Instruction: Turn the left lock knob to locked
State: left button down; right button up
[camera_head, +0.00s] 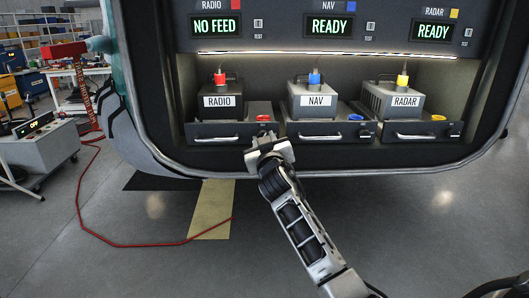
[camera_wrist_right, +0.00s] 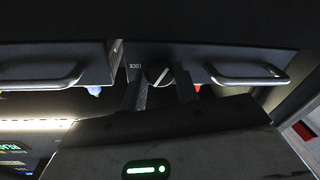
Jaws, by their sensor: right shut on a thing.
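The left lock knob (camera_wrist_right: 158,76) is a round dark knob with a pale, slanted pointer line, on the front of the left tray next to a LOCK label (camera_wrist_right: 136,66). The right wrist view is upside down. My right gripper (camera_head: 264,143) is at the right end of the RADIO tray front (camera_head: 200,131) and hides the knob in the head view. In the wrist view its two fingers (camera_wrist_right: 165,92) stand on either side of the knob, shut on it. The pointer is tilted; I cannot tell exactly which position it marks. My left gripper is not in view.
The RADIO tray handle (camera_head: 216,138) is left of my gripper, the NAV handle (camera_head: 320,137) right. The RADIO box (camera_head: 222,101) has a red connector; its display (camera_head: 215,27) reads NO FEED. The NAV (camera_head: 330,27) and RADAR (camera_head: 433,32) displays read READY. A red hose (camera_head: 78,210) crosses the floor.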

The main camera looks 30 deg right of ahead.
pick_arm(q)
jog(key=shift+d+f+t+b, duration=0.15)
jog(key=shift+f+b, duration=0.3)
jog(key=shift+b, duration=0.7)
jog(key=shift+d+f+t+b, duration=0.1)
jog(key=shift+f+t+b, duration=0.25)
jog(key=shift+b, duration=0.8)
pick_arm(e)
jog(key=shift+a+f+m+h, duration=0.1)
jog(key=shift+m+h, duration=0.35)
jog(key=shift+m, duration=2.95)
jog(key=shift+m+h, duration=0.45)
jog(key=shift+m, duration=2.95)
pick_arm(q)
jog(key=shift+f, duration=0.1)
pick_arm(e)
jog(key=o, duration=1)
jog(key=shift+c, duration=0.2)
jog(key=r+v, duration=0.1)
jog(key=v, duration=0.6)
jog(key=shift+s+a+f, duration=0.15)
jog(key=shift+a+f, duration=0.05)
jog(key=shift+f, duration=0.3)
